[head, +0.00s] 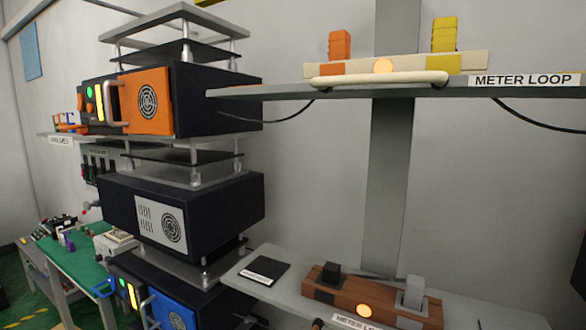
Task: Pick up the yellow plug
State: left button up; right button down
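The yellow plug (444,34) stands upright at the right end of a cream block (480,62) on the upper shelf. The block has a yellow patch below that plug. An orange plug (340,44) stands upright near the block's left end, above an orange patch. A round amber light (383,65) glows between them on the block's front. A cream bar handle (380,79) runs along the front of the shelf. Neither of my grippers is in view.
The upper shelf (290,92) carries a "METER LOOP" label and dark cables. A lower shelf (480,312) holds a brown block (375,295) with black and grey plugs. Stacked dark units (215,95) stand at left. A green table (85,262) is further back. The wall right of the post is clear.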

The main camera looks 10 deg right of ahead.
aim_at(444, 32)
jog(key=k+l+z, duration=0.15)
jog(key=l, duration=0.25)
jog(key=k+l+z, duration=0.15)
jog(key=l, duration=0.3)
jog(key=k+l+z, duration=0.15)
jog(key=l, duration=0.3)
jog(key=k+l+z, duration=0.15)
jog(key=l, duration=0.3)
jog(key=k+l+z, duration=0.15)
jog(key=l, duration=0.3)
